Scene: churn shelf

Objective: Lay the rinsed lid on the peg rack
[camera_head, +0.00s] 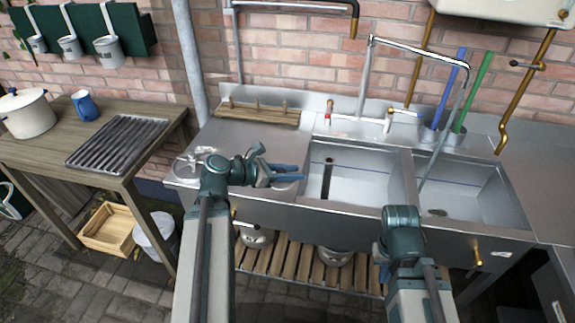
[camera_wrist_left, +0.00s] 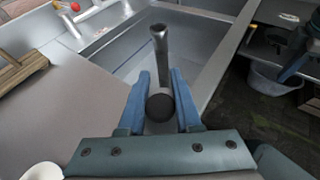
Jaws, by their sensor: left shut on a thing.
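The peg rack (camera_head: 257,113), a wooden board with short upright pegs, lies on the left drainboard along the back of the sink unit. Its end shows at the left of the wrist view (camera_wrist_left: 22,70). My left gripper (camera_head: 300,172) is over the left edge of the left basin, blue fingers pointing right. It is shut on a dark round knob (camera_wrist_left: 160,108); I cannot tell whether this belongs to the lid. A shiny round metal piece (camera_head: 190,158) lies on the drainboard, partly behind my left arm. My right arm (camera_head: 402,235) is at the front of the sink; its fingers are hidden.
A dark upright pipe (camera_head: 327,180) stands in the left basin (camera_head: 365,180), just beyond my left fingertips. The tap (camera_head: 365,75) arches over the basins. A wooden table (camera_head: 55,150) with a white pot (camera_head: 27,115) stands left.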

